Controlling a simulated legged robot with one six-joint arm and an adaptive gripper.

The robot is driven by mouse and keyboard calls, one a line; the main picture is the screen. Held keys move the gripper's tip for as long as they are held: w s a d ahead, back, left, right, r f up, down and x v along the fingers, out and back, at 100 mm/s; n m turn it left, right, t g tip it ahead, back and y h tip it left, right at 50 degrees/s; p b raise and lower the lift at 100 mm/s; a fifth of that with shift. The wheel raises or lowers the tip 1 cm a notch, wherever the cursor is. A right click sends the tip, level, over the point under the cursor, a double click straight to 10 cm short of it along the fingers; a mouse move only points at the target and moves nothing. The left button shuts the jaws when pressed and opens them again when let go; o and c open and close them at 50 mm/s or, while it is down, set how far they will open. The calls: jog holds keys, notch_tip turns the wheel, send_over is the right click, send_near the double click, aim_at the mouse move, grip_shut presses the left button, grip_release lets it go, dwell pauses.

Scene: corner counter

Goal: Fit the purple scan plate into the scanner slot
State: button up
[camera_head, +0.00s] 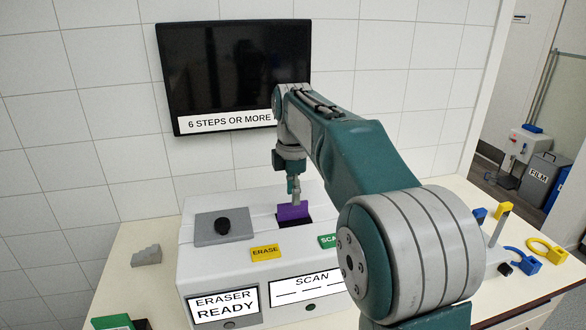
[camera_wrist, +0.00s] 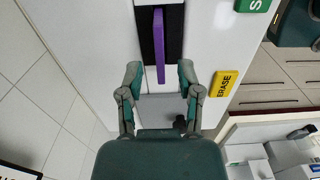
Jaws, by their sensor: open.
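The purple scan plate (camera_head: 292,212) stands upright at the dark scanner slot (camera_head: 294,222) in the top of the white machine (camera_head: 225,262). In the wrist view the plate (camera_wrist: 159,45) shows edge-on as a thin strip over the black slot (camera_wrist: 174,45). How deep it sits is hidden. My gripper (camera_head: 294,194) is just above the plate in the head view. In the wrist view my gripper (camera_wrist: 160,78) is open, with one finger on each side of the plate's near end and gaps showing on both sides.
The machine bears a yellow ERASE label (camera_head: 265,253), a green label (camera_head: 327,240) and "ERASER READY" and "SCAN" displays. A monitor (camera_head: 235,70) hangs behind. Blue and yellow items (camera_head: 530,257) stand right.

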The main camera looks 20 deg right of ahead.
notch_tip(320, 180, up, 12)
dwell(0.5)
jog(key=shift+f, duration=0.1)
jog(key=s+f+m+t, duration=0.35)
jog(key=s+m, duration=0.55)
jog(key=s, duration=0.5)
jog(key=s+f+m+t, duration=0.2)
jog(key=s+f+m, duration=0.7)
jog(key=s+f, duration=0.5)
jog(key=shift+f, duration=0.45)
dwell(0.9)
